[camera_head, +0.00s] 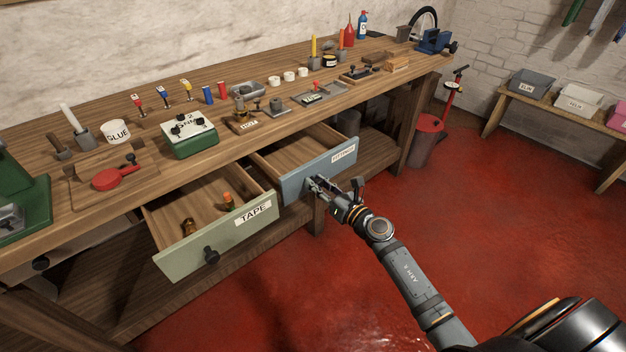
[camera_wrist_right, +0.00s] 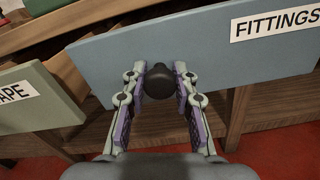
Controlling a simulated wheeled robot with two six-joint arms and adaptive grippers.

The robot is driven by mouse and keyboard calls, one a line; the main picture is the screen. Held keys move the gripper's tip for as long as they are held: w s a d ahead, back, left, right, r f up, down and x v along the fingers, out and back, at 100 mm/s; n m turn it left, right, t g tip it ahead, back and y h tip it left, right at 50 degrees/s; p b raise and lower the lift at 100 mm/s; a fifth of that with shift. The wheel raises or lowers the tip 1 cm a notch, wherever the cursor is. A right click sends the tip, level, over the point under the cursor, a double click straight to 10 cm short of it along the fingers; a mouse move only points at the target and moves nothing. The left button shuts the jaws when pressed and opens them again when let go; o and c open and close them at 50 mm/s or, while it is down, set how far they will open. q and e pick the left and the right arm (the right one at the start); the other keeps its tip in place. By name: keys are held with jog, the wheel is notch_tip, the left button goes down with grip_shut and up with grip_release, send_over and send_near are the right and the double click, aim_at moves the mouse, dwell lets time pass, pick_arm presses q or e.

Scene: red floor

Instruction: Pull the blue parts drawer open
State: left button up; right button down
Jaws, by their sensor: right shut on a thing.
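The blue parts drawer (camera_head: 318,174) is labelled FITTINGS and stands pulled out from the workbench front in the head view. Its blue front fills much of the right wrist view (camera_wrist_right: 210,50). Its dark round knob (camera_wrist_right: 159,81) sits between the fingers of my right gripper (camera_wrist_right: 160,95). My right gripper (camera_head: 318,185) is shut on that knob, its arm reaching in from the lower right. The visible inside of the drawer looks empty. My left gripper is not in view.
A green drawer (camera_head: 221,240) labelled TAPE hangs open just left of the blue one, with small items inside. The workbench top (camera_head: 235,155) holds many tools. Red floor (camera_head: 480,200) is clear in front.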

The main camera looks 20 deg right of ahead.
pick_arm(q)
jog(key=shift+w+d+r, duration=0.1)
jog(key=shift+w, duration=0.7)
pick_arm(e)
jog(key=shift+v, duration=0.9)
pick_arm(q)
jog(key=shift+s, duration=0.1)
pick_arm(e)
jog(key=c, duration=1)
grip_release()
jog(key=shift+c, duration=0.2)
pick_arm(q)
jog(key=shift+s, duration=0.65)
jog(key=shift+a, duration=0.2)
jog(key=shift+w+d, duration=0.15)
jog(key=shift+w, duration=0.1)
pick_arm(e)
jog(key=shift+v, duration=3.75)
